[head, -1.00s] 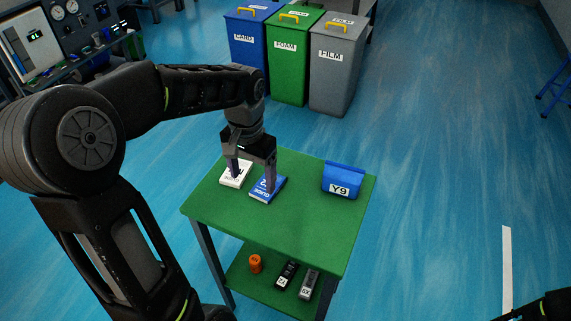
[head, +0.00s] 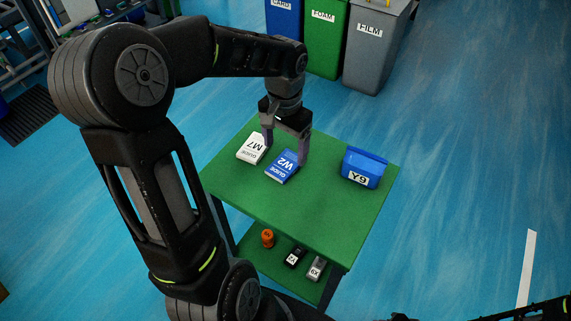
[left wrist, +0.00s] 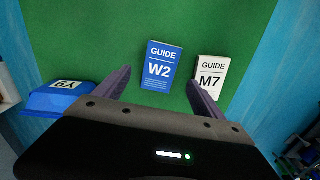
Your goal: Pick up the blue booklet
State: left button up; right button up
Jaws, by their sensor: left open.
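The blue booklet (head: 282,167), marked GUIDE W2, lies flat on the green table top. My left gripper (head: 286,158) is open and points down above it. In the left wrist view the blue booklet (left wrist: 161,67) lies beyond and between the two spread fingers (left wrist: 158,88), and nothing is held. A white booklet (head: 252,148), marked GUIDE M7, lies beside it, apart by a small gap; it also shows in the left wrist view (left wrist: 211,80), close to one fingertip. The jaws of my right gripper are not in view.
A blue bin marked Y9 (head: 364,167) stands on the table's right side. The lower shelf (head: 262,262) holds an orange item (head: 267,238) and two small labelled items (head: 316,268). Card, foam (head: 324,40) and film bins stand behind. The table's front part is clear.

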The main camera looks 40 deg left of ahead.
aim_at(285, 164)
pick_arm(q)
jog(key=shift+f, duration=2.65)
jog(key=shift+c, duration=0.6)
jog(key=c, duration=1.4)
